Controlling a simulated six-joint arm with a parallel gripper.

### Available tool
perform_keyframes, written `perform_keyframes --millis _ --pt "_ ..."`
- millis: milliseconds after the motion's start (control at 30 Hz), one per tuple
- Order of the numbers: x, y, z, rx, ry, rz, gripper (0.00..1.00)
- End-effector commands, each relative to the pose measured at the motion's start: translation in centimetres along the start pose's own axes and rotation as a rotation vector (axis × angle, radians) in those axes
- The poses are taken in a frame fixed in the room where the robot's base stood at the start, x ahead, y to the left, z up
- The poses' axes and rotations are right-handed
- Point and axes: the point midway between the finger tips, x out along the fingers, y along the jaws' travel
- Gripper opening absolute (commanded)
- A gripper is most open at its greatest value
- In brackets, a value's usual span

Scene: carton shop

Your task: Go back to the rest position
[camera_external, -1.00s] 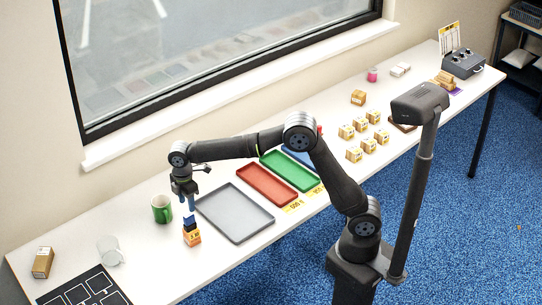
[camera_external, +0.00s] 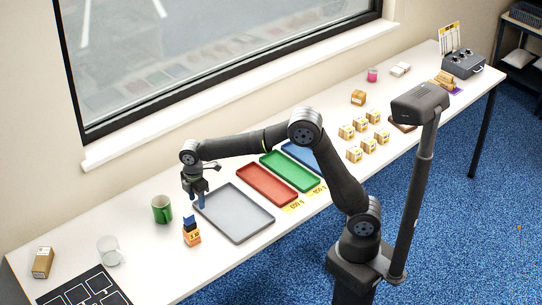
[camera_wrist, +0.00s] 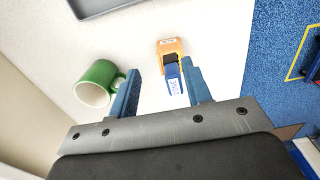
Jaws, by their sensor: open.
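My gripper is apart from the stack.
A green mug (camera_external: 161,209) stands left of the grey tray (camera_external: 236,234). Red (camera_external: 266,184), green (camera_external: 290,171) and blue trays lie further right. A clear cup (camera_external: 109,251) and a brown carton (camera_external: 43,262) stand at the left end. Several small cartons (camera_external: 354,154) are on the right.

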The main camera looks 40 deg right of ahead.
Motion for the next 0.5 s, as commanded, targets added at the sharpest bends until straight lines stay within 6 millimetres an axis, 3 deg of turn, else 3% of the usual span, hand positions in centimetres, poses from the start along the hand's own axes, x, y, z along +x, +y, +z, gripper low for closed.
perform_keyframes --millis 367,500 --pt "-4.0 1.3 6.5 0.004 0.000 0.001 0.45" --pt "-3.2 1.7 3.8 -0.027 -0.002 -0.002 0.45"
